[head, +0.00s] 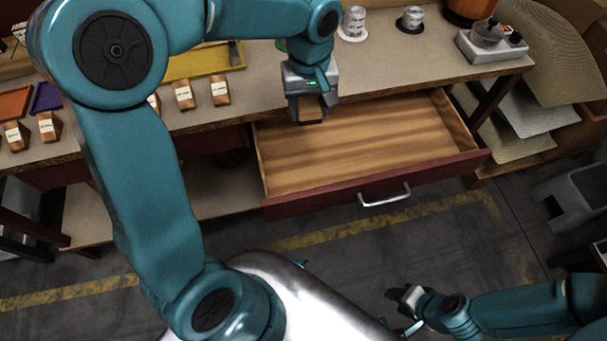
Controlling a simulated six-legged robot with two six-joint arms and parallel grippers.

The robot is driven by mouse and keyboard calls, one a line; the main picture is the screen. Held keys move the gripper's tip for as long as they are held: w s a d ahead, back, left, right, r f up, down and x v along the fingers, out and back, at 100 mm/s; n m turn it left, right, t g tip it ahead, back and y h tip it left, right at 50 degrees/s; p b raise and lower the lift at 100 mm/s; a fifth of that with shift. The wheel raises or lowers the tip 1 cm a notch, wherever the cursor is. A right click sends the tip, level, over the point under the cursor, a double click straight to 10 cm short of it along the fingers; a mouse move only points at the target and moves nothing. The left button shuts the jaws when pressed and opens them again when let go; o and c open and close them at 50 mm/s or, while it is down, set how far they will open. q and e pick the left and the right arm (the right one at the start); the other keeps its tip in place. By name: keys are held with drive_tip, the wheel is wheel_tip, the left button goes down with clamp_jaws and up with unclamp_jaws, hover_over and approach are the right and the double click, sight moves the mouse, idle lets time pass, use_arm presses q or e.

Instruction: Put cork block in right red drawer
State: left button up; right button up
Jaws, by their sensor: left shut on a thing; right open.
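The right red drawer (376,147) is pulled open below the bench top and its wooden inside looks empty. Its red front has a metal handle (385,198). My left gripper (309,117) is shut on the brown cork block (309,108) and points down above the back left part of the drawer. The block is partly hidden between the fingers, and I cannot tell its exact height above the drawer floor. My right gripper (405,303) is low at the bottom right, open and apart from the drawer.
Labelled wooden blocks (183,95) and a yellow tray (205,62) are on the bench (260,95) at left. Small cans (354,22) and a grey holder (490,46) are at its back right. Mesh sheets (560,60) lean right of the bench. The drawer's right half is clear.

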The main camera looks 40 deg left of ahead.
sight(305, 165)
use_arm(q)
drive_tip(key=shift+s+n+b, duration=0.2)
drive_tip(key=shift+n+b, duration=0.1)
drive_tip(key=shift+b, duration=0.05)
drive_tip(key=shift+s+a, duration=0.1)
drive_tip(key=shift+s, duration=0.1)
wheel_tip(305, 165, down, 19)
drive_tip(key=b, duration=0.3)
drive_tip(key=shift+w+f, duration=0.1)
use_arm(e)
wheel_tip(305, 165, down, 5)
drive_tip(key=shift+w+f, duration=0.1)
use_arm(q)
drive_tip(key=o, duration=1)
use_arm(e)
drive_tip(key=shift+f, duration=0.1)
